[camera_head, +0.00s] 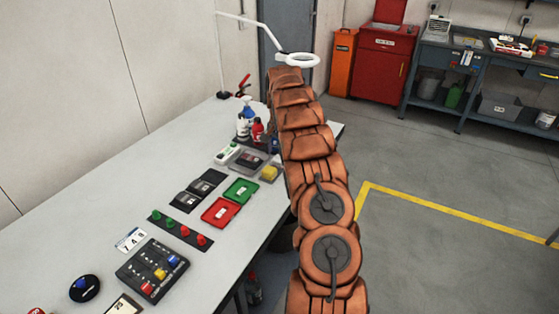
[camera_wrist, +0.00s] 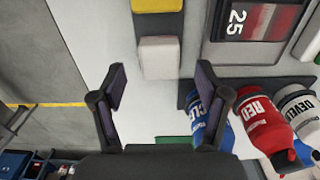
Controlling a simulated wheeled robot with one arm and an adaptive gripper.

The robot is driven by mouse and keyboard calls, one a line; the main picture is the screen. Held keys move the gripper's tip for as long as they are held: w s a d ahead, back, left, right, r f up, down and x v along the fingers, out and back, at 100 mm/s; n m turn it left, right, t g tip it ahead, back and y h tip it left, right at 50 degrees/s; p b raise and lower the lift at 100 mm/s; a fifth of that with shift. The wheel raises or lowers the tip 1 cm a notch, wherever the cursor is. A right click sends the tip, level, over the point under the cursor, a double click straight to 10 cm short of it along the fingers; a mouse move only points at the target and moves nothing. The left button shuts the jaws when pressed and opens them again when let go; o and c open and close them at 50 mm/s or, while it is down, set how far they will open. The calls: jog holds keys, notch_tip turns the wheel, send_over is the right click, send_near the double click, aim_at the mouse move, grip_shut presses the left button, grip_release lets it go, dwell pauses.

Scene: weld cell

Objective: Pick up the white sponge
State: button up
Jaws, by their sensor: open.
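The white sponge (camera_wrist: 158,57), a small pale block, lies on a grey mat (camera_wrist: 189,62) in the wrist view, just below a yellow sponge (camera_wrist: 157,5) that is cut by the top edge. My gripper (camera_wrist: 161,84) is open and empty, its dark fingers spread to the left and right. The white sponge lies between and a little beyond the fingertips in the picture, not held. In the head view my orange arm hides the gripper, and I cannot make out the white sponge; the yellow sponge also shows there (camera_head: 269,173).
Blue (camera_wrist: 203,112), red (camera_wrist: 263,120) and white (camera_wrist: 300,110) bottles stand close by the right finger. A tray marked 25 (camera_wrist: 255,22) lies at the upper right. The white table (camera_head: 90,205) bears trays and button panels.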

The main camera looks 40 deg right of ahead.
aim_at(279, 158)
jog(key=shift+f+p, duration=0.45)
jog(key=shift+f, duration=1.05)
jog(key=shift+c, duration=0.3)
jog(key=c, duration=0.9)
jog(key=shift+c, duration=0.2)
jog(key=shift+r+b, duration=0.75)
jog(key=shift+r, duration=0.45)
jog(key=shift+s+r, duration=0.15)
jog(key=shift+r, duration=0.45)
jog(key=s+a+b, duration=0.2)
jog(key=s, duration=0.5)
jog(key=s+a+r+b, duration=0.1)
jog(key=s+a+b, duration=0.2)
jog(key=s, duration=0.5)
jog(key=shift+a+r, duration=0.2)
jog(key=shift+a, duration=0.05)
